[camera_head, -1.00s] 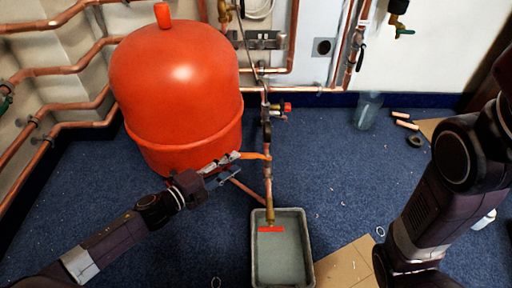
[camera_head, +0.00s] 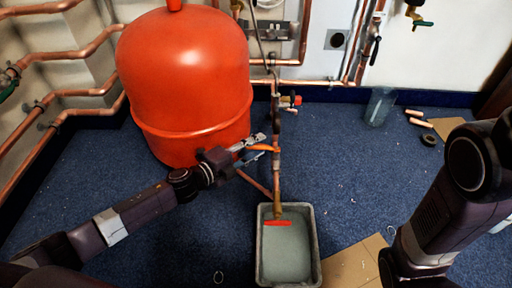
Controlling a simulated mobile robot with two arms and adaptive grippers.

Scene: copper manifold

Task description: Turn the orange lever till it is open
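The orange lever (camera_head: 264,148) sticks out to the left from a vertical copper pipe (camera_head: 276,165), roughly level. A red handle (camera_head: 277,223) sits lower on the same pipe, above a grey tub. My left gripper (camera_head: 262,146) comes in from the left, its fingers parted, one above and one below the lever's free end. The lever seems to lie between them; I cannot tell whether they touch it. My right arm (camera_head: 452,195) shows at the right, but its gripper is out of view.
A large red tank (camera_head: 185,75) stands close behind my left gripper. The grey tub (camera_head: 260,262) sits on the blue floor below the pipe. Copper pipes run along the walls.

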